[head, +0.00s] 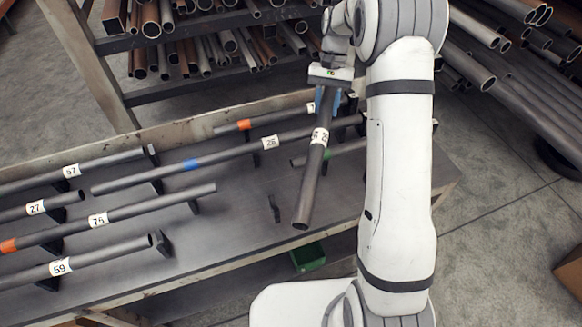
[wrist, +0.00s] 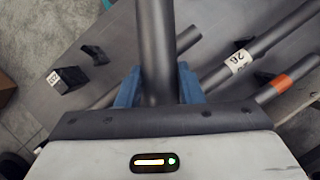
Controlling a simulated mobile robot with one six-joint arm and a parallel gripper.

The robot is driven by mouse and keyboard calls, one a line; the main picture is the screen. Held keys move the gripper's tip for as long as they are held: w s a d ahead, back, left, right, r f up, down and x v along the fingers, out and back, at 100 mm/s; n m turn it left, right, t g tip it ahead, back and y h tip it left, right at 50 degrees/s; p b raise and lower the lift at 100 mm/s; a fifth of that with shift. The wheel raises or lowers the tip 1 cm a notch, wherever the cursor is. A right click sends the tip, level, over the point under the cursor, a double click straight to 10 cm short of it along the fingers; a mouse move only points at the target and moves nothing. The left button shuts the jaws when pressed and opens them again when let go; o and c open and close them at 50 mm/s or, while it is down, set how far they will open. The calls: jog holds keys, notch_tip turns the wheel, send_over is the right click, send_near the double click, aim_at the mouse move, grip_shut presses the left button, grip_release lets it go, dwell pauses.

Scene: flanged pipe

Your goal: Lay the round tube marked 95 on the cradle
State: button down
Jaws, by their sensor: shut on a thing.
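My gripper (head: 328,88) is shut around a dark round tube (head: 309,185) near its upper end. The tube slants down toward the front of the bench, above the surface. Its white label (head: 320,136) is turned and hard to read; it may be 95. In the wrist view the tube (wrist: 155,45) stands between the blue fingers (wrist: 158,88). Black supports stand on the bench, among them a bare one (head: 274,208). In the wrist view a black block with a white label (wrist: 67,78) stands empty; my arm seems to hide it in the head view. I cannot tell which is the cradle.
Tubes marked 57 (head: 103,163), 27 (head: 45,206), 75 (head: 110,217), 59 (head: 80,264) and 26 (head: 240,151) lie on supports. A green bin (head: 307,256) is below the front edge. Pipe racks stand behind.

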jog(key=s+a+f+m+t+y+p, duration=0.1)
jog(key=s+a+f+m+t+y, duration=0.15)
jog(key=s+a+m, duration=0.45)
jog(key=s+a+f+m+t+y+p, duration=0.15)
jog(key=s+a+f+m, duration=0.25)
jog(key=s, duration=0.5)
notch_tip(320, 180, down, 10)
jog(key=g+h+b, duration=0.1)
jog(key=b, duration=0.7)
jog(key=shift+a, duration=0.15)
jog(key=shift+s+f, duration=0.1)
jog(key=shift+s, duration=0.1)
jog(key=shift+f+b, duration=0.45)
jog(key=shift+f, duration=0.15)
jog(key=c, duration=0.9)
grip_release()
jog(key=v, duration=0.7)
jog(key=shift+r+p, duration=0.4)
